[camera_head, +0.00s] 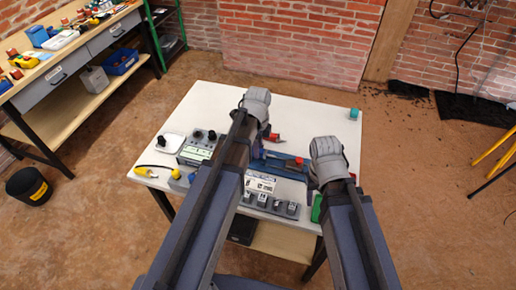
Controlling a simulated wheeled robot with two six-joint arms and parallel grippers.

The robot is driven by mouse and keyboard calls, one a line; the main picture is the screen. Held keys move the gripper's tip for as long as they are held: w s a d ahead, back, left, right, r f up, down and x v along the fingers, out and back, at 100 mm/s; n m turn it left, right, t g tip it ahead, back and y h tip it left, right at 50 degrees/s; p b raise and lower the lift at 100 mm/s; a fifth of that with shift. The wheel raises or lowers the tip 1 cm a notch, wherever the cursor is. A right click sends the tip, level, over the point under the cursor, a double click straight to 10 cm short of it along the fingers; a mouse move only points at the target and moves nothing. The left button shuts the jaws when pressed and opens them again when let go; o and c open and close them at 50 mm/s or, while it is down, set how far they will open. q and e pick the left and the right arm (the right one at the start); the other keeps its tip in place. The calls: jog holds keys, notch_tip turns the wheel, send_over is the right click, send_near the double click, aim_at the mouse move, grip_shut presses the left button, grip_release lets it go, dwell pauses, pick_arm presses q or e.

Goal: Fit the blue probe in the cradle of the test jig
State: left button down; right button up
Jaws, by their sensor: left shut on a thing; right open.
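My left gripper (265,127) is over the middle of the white table, its fingers mostly hidden behind its own wrist and arm. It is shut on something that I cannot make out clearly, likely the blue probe. A small red and dark piece (274,138) shows just beside it. A blue device with a red part (285,162) lies on the table between my two arms, partly covered by them. I cannot tell whether it is the test jig, and I cannot make out the cradle. My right gripper (322,182) is open beside this device, its fingers largely hidden.
On the white table (318,112) stand a grey-green instrument with black knobs (198,148), a white dish (170,142), a yellow tool (155,170), a dark strip with several small blocks (270,203) and a teal roll (354,114).

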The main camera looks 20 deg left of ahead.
pick_arm(q)
jog(key=shift+f+b, duration=0.75)
pick_arm(e)
jog(key=shift+f, duration=0.75)
pick_arm(q)
jog(key=shift+a, duration=0.15)
dwell(0.5)
jog(key=shift+f+b, duration=0.35)
pick_arm(e)
jog(key=shift+f, duration=0.35)
pick_arm(q)
jog(key=c, duration=0.6)
grip_release()
jog(key=shift+w, duration=0.1)
jog(key=c, duration=0.3)
